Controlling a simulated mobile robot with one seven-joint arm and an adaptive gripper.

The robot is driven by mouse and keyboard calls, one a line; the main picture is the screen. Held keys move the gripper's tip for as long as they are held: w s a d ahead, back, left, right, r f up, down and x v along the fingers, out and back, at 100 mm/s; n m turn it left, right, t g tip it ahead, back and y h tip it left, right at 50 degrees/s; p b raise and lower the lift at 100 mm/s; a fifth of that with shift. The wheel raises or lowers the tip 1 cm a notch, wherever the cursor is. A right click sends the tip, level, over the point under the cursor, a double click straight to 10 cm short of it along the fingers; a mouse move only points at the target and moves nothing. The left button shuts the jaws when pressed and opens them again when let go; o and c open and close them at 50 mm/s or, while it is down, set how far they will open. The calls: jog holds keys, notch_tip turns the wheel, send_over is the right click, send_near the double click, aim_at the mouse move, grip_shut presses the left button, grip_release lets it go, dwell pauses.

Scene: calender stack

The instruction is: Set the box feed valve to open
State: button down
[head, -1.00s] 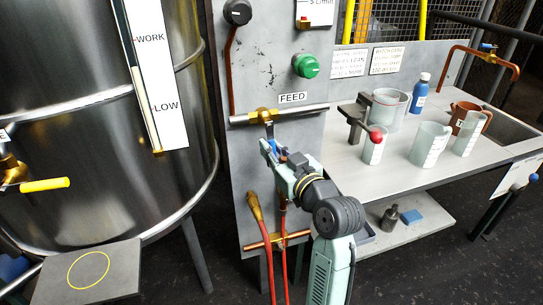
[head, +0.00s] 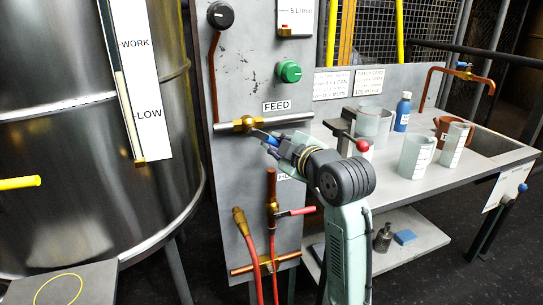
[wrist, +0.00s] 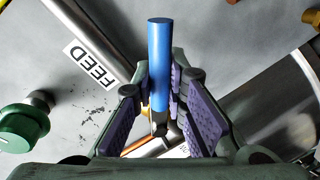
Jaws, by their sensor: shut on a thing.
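The box feed valve has a brass body (head: 247,124) on the grey pipe under the FEED label (head: 277,106) in the head view. Its lever runs from the body to the right and slightly down, at an angle to the pipe. My gripper (head: 268,141) is just right of and below the valve body, shut on the lever's blue handle. In the wrist view the blue handle (wrist: 159,65) stands between the purple finger pads of my gripper (wrist: 160,88). The fingers partly hide the lever, and the valve body is mostly hidden in the wrist view.
A green knob (head: 289,71) and a black knob (head: 220,15) sit on the panel above. A red-handled valve (head: 295,211) and red hoses are below my gripper. A bench (head: 440,180) with jugs stands right, a steel tank (head: 60,170) left.

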jog(key=r+n, duration=0.1)
jog(key=n+h+b, duration=0.1)
jog(key=n, duration=0.1)
jog(key=shift+w+d+r, duration=0.1)
jog(key=shift+d+r, duration=0.25)
jog(key=shift+d, duration=0.05)
jog(key=shift+d+r+n+h+b, duration=0.1)
jog(key=shift+r+n+h+b, duration=0.35)
jog(key=shift+r+n, duration=0.6)
jog(key=shift+f+n, duration=0.15)
jog(key=shift+n, duration=0.1)
jog(key=c, duration=1.6)
grip_release()
jog(key=v, duration=1.2)
jog(key=shift+f, duration=0.15)
